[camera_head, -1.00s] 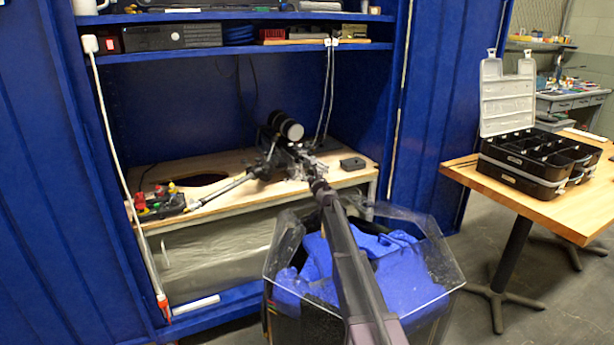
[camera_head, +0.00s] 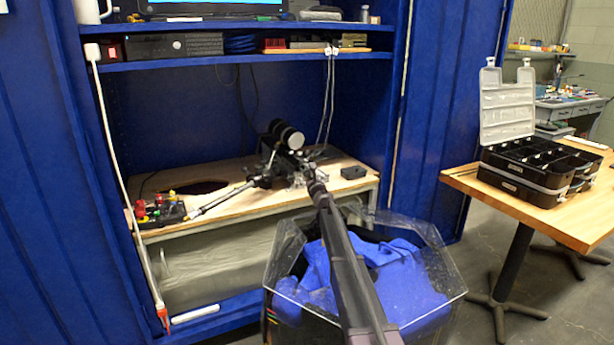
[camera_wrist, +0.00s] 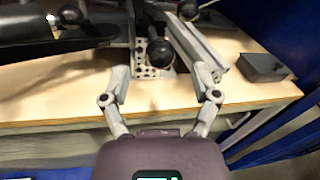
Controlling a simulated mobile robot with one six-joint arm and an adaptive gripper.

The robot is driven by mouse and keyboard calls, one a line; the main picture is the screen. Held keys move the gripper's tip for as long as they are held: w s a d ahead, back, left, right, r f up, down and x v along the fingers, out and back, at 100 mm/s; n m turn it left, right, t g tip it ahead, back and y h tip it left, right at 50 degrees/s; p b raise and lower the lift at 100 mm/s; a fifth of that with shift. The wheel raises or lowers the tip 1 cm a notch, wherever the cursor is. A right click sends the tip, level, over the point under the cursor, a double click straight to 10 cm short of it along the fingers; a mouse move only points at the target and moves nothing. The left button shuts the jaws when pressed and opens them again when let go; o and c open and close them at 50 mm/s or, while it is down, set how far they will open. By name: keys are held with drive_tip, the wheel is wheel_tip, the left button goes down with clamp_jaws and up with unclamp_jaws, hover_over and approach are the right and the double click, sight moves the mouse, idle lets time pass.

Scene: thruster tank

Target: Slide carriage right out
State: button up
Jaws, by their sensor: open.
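The metal rig (camera_head: 290,165) stands on a wooden bench inside the blue cabinet. A black ribbed cylinder (camera_head: 286,134) sits on top of it, and a long rod runs left from it. I cannot tell which part is the carriage. In the wrist view a round black knob (camera_wrist: 160,55) sits in front of a perforated metal plate (camera_wrist: 146,71), beside a slanted metal rail (camera_wrist: 198,45). My gripper (camera_wrist: 163,77) is open and empty, its two fingers spread on either side of the knob and plate.
A small dark box (camera_wrist: 264,68) sits right of the rail on the bench. A red and yellow control block (camera_head: 158,207) is at the bench's left end. The bench has a dark round hole (camera_head: 203,186). A table (camera_head: 570,215) with an open black organiser (camera_head: 535,172) stands at right.

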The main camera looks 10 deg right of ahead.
sight(308, 176)
drive_tip(key=shift+w+a, duration=0.15)
drive_tip(key=shift+w, duration=0.8)
drive_tip(key=shift+w+a, duration=0.1)
drive_tip(key=shift+w, duration=0.85)
drive_tip(key=shift+s, duration=0.1)
clamp_jaws()
